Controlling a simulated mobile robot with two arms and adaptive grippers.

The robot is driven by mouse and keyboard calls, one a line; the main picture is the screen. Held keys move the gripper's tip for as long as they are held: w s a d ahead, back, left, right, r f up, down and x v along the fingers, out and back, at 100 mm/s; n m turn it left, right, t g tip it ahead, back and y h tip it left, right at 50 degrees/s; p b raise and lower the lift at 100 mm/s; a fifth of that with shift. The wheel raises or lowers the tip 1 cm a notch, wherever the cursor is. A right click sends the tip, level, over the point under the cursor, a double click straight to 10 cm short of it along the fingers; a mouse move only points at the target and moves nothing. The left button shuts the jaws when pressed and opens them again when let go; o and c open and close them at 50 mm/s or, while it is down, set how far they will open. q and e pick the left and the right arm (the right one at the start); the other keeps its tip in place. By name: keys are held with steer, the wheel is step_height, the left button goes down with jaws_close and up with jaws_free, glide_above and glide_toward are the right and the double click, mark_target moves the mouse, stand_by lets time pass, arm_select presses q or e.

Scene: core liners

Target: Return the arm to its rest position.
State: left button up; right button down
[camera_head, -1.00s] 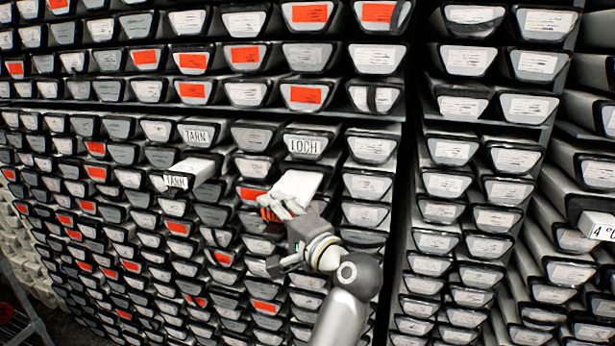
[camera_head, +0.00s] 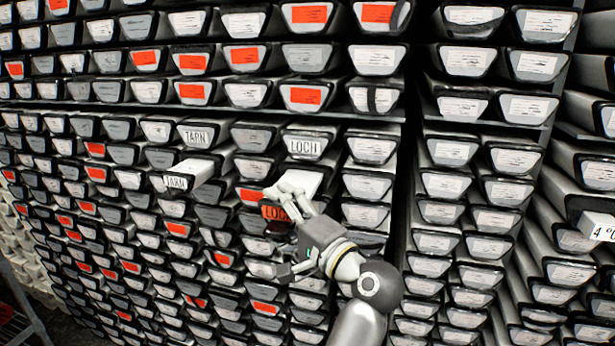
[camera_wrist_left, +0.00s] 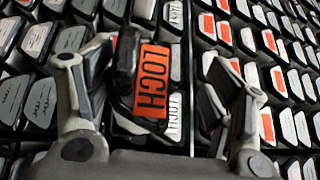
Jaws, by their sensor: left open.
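My left gripper (camera_head: 287,222) is open in front of the shelf wall. Its arm comes up from the bottom of the head view. Just past its fingers, a pale liner sticks out of the wall with an orange LOCH label (camera_head: 275,212) on its end, partly covered by a finger. In the left wrist view the two fingers stand apart (camera_wrist_left: 155,95). The orange LOCH label (camera_wrist_left: 152,80) shows between them, with clear gaps to the fingers on both sides. My right gripper is not in view.
Rows of liners with white and orange labels fill the wall. A TARN liner (camera_head: 192,175) sticks out at the left, below another TARN label (camera_head: 196,135). A white LOCH label (camera_head: 305,146) is above the gripper. A 4 °C box (camera_head: 601,228) juts out at the right.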

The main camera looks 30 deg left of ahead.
arm_select(q)
steer(key=shift+m+t+h, duration=0.3)
steer(key=shift+m+h, duration=0.1)
steer(key=shift+h, duration=0.2)
steer(key=d+f, duration=0.1)
steer(key=d, duration=0.1)
steer(key=d+f, duration=0.1)
steer(key=d, duration=0.1)
steer(key=shift+s+f, duration=0.2)
steer(key=shift+f, duration=0.1)
steer(key=shift+s+d, duration=0.15)
steer(key=shift+d, duration=0.1)
steer(key=shift+a+r, duration=0.1)
steer(key=x, duration=0.6)
steer(key=shift+a, duration=0.35)
steer(key=shift+w+a+r+p, duration=0.2)
steer(key=shift+w+a+p, duration=0.35)
steer(key=shift+w, duration=0.35)
steer(key=shift+w+a+f, duration=0.1)
steer(key=shift+w+a, duration=0.2)
steer(key=shift+w, duration=0.55)
